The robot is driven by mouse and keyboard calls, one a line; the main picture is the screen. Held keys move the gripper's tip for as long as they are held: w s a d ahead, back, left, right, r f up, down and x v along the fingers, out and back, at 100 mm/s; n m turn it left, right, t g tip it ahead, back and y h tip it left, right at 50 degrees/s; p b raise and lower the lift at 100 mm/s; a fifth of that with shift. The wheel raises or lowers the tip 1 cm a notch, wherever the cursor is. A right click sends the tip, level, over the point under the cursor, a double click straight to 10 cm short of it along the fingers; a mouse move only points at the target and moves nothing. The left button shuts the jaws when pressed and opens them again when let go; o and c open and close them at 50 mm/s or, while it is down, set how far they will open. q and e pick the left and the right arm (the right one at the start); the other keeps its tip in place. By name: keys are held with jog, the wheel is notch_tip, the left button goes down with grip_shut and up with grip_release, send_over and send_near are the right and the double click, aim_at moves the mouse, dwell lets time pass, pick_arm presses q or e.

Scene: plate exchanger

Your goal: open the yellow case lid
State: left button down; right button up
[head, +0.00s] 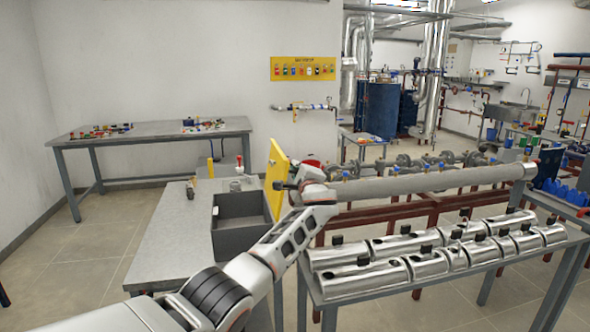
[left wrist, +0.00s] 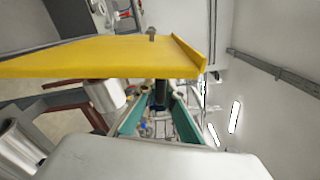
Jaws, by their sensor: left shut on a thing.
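The dark grey case (head: 240,240) sits on the grey table, and its inside shows from above. Its yellow lid (head: 276,178) stands roughly upright at the case's right side. My left gripper (head: 288,185) is at the lid's right-hand face and is shut on the lid; its fingertips are small and partly hidden. In the left wrist view the yellow lid (left wrist: 110,58) spans the upper left as a broad panel with a bent rim at its right end. My right gripper is in neither view.
The grey table (head: 165,250) has free room left of the case, with small fittings (head: 190,190) toward its far end. To the right, a bench holds several silver cylinders (head: 360,280) below a long grey pipe (head: 430,182). Another table (head: 150,130) stands at the back left.

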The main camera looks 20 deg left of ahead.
pick_arm(q)
jog(key=shift+r, duration=0.15)
jog(key=c, duration=2.2)
grip_release()
jog(key=shift+o, duration=0.2)
jog(key=shift+s+d+f, duration=0.2)
jog(key=shift+s+d, duration=0.4)
jog(key=shift+s, duration=0.1)
jog(key=v, duration=1)
jog(key=shift+s, duration=0.1)
